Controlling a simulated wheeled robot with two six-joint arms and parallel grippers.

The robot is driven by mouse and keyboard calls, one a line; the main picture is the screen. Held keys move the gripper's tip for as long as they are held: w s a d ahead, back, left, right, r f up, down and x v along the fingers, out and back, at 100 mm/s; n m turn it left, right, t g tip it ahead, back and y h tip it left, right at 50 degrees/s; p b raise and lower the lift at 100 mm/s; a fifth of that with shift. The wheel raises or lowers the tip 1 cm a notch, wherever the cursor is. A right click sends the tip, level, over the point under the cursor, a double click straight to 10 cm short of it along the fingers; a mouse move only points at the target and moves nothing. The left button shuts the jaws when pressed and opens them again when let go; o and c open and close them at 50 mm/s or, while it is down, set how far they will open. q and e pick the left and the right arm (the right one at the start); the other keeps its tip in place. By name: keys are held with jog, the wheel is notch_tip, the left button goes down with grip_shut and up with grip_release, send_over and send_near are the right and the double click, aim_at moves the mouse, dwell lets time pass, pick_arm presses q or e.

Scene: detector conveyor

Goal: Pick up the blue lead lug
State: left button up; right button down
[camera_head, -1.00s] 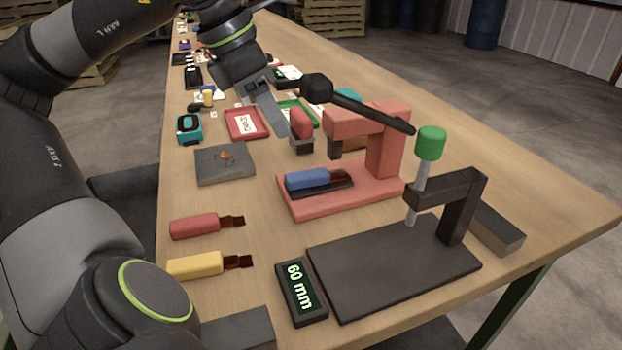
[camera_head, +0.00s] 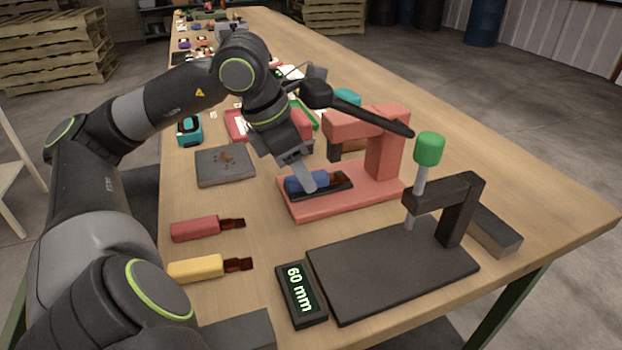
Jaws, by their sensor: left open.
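The blue lead lug (camera_head: 295,185) lies in a dark slot on the base of the red press (camera_head: 345,195), with its brown metal end to the right. My left gripper (camera_head: 308,184) is open and right at the blue lug, one finger showing in front of its middle. The other finger is hidden, so I cannot tell whether the lug is between them. My right gripper does not show.
A red lug (camera_head: 195,229) and a yellow lug (camera_head: 196,268) lie at the front left. A dark plate stand (camera_head: 390,270) with a green-topped rod (camera_head: 429,149) and a 60 mm display (camera_head: 300,292) stand in front. A grey block (camera_head: 225,166) lies left of the press; the press's black lever (camera_head: 370,112) overhangs.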

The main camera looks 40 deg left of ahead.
pick_arm(q)
jog(key=shift+w+d+f, duration=0.15)
jog(key=shift+f, duration=0.3)
grip_shut()
jog(key=shift+r, duration=0.1)
dwell(0.3)
